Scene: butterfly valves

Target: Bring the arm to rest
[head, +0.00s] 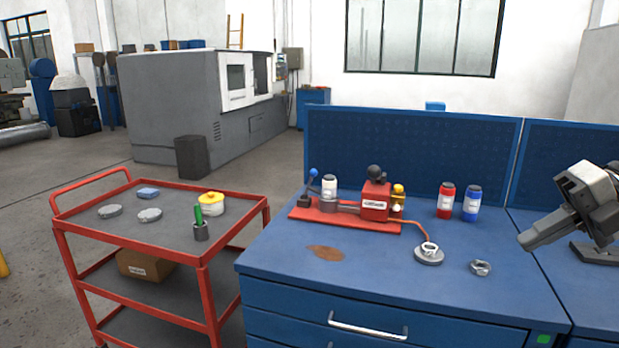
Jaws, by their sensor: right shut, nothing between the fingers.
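My right gripper (528,240) reaches in from the right edge, above the right part of the blue workbench (400,297). Its fingers are together and point left and down, with nothing between them. It is apart from the bench objects. A red valve assembly (375,203) stands on a red base plate (345,222) to its left. A thin copper-coloured tube runs from it to a round grey disc (429,258) with a pale piece on top. A metal nut-like part (480,268) lies on the bench, left of and below the gripper. My left gripper is not in view.
Red (446,202) and blue (471,204) bottles stand near the bench's back panel (420,150). A brown stain (325,253) marks the bench top. The bench front is mostly clear.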

